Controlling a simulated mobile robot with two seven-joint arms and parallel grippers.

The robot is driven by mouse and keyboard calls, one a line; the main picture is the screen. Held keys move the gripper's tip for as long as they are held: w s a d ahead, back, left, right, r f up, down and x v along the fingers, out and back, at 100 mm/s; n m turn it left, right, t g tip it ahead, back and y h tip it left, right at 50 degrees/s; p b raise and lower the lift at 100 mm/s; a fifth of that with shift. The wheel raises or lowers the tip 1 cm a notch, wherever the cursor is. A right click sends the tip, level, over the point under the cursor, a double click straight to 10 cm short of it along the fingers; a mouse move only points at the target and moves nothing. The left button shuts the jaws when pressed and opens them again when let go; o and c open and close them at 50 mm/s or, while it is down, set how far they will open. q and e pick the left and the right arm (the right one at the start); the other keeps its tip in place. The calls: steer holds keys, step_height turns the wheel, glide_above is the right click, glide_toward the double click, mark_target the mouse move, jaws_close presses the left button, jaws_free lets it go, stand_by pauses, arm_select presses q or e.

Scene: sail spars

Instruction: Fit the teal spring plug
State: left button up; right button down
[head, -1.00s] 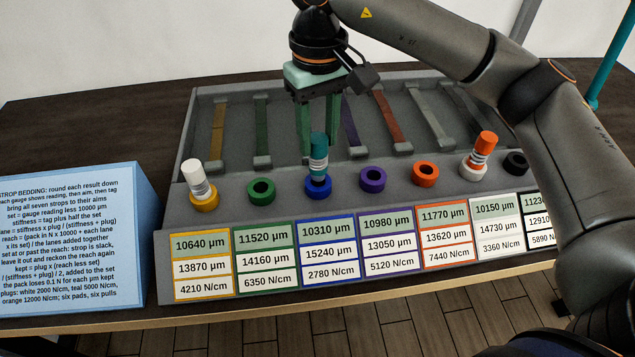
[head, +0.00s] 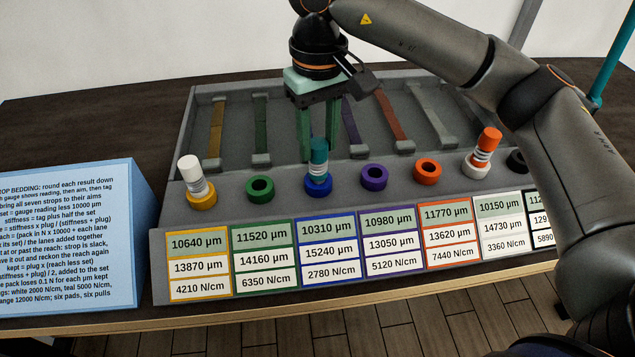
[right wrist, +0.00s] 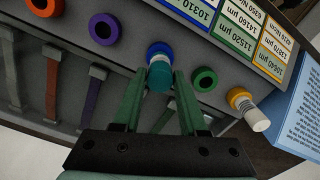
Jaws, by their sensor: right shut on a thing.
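The teal spring plug (head: 318,150) stands upright at the blue ring socket (head: 318,188), its pale coil low against the ring. My right gripper (head: 319,146) comes down from above, its green fingers on either side of the plug and shut on it. In the right wrist view the teal plug (right wrist: 160,77) shows between the fingertips, in front of the blue ring (right wrist: 160,51). How deep its lower end sits in the socket is hidden. My left gripper is not in view.
A white plug (head: 190,170) stands in the yellow ring and an orange plug (head: 488,141) in the white ring. The green (head: 260,188), purple (head: 373,177) and orange (head: 427,170) rings are empty. Label cards line the front; a blue instruction block (head: 65,235) stands left.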

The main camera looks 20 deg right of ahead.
steer(key=shift+f+b, duration=0.4)
steer(key=shift+f, duration=0.2)
steer(key=shift+c, duration=1.8)
jaws_free()
steer(key=shift+r, duration=0.25)
step_height(320, 180, up, 12)
steer(key=p, duration=0.2)
